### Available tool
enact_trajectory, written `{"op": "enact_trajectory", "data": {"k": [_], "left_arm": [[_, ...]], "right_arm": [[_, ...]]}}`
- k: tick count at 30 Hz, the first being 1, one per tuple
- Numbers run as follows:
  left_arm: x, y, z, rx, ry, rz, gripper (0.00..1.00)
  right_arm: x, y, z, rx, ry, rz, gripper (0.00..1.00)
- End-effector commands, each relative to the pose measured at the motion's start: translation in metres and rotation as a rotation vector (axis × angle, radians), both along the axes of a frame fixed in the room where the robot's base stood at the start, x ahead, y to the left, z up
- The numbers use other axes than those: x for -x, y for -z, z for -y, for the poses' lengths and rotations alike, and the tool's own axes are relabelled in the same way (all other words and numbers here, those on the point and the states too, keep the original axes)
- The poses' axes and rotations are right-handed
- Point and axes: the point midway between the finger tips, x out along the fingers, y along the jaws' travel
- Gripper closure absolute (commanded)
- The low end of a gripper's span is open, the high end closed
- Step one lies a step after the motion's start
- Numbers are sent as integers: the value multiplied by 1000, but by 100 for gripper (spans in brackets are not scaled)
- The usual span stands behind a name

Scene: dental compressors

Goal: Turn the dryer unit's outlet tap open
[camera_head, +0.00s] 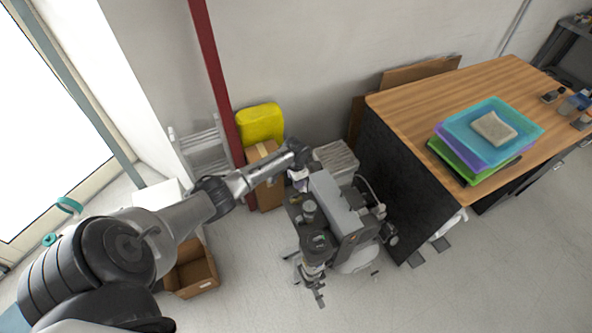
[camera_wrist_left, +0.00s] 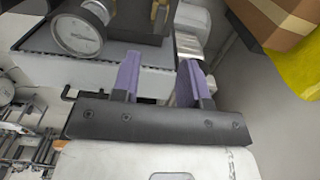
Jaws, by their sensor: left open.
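The grey compressor and dryer unit (camera_head: 340,208) stands on the floor in the middle of the head view. My left arm reaches over to its far left side, where my left gripper (camera_head: 300,180) is small and partly hidden by its wrist. In the left wrist view my left gripper (camera_wrist_left: 160,78) shows two purple fingers, apart, with nothing between them. Beyond the fingers are a round pressure gauge (camera_wrist_left: 78,34) on the left and small brass fittings (camera_wrist_left: 160,12) at the top. I cannot tell for certain which part is the outlet tap or how it is turned.
A wooden-topped bench (camera_head: 400,97) with stacked trays (camera_head: 470,150) stands to the right. A yellow container (camera_head: 260,122), a cardboard box (camera_head: 268,185) and a red post (camera_head: 217,80) stand behind the arm. An open carton (camera_head: 192,273) is on the floor at left. The floor at front right is clear.

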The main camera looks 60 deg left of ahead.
Motion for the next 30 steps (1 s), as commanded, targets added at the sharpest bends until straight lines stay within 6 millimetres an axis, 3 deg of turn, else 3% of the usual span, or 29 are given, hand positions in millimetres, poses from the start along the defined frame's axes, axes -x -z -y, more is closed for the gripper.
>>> {"op": "enact_trajectory", "data": {"k": [3,9,30], "left_arm": [[0,-19,0,-1,2,1,60],[0,-35,0,0,1,0,60],[0,-40,0,0,0,0,60]], "right_arm": [[0,-5,-1,-2,1,0,57],[0,-8,-1,-4,2,-1,57],[0,-8,2,7,-4,-1,57]]}}
